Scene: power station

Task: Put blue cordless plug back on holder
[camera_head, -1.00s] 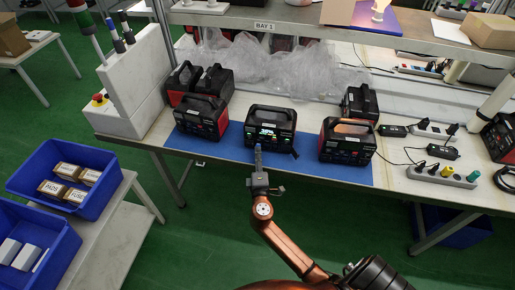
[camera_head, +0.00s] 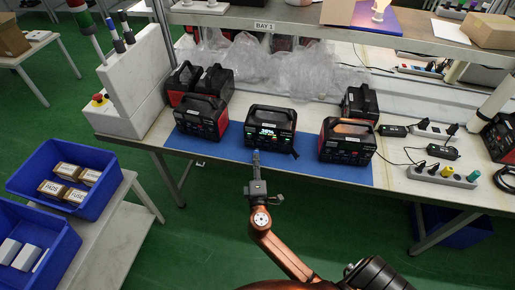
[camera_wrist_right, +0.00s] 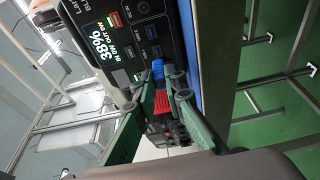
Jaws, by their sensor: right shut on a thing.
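My right gripper (camera_head: 256,158) is in front of the middle power station (camera_head: 270,125), at the front edge of the blue mat. In the right wrist view, my right gripper (camera_wrist_right: 163,82) is shut on the blue plug (camera_wrist_right: 157,69), which sits between its fingertips close to the station's front panel. I cannot tell whether the plug touches a socket. The station's screen (camera_wrist_right: 103,45) reads 38%. A white stand (camera_head: 140,80) at the left carries upright pen-like pieces, one of them blue (camera_head: 113,35); I cannot tell which thing is the holder. My left gripper is out of view.
More power stations stand on the blue mat (camera_head: 300,172), one to the left (camera_head: 200,117) and one to the right (camera_head: 347,142). Power strips (camera_head: 440,176) with coloured plugs and cables lie at the right. Blue bins (camera_head: 100,155) stand at the lower left. A shelf (camera_head: 300,35) spans the back.

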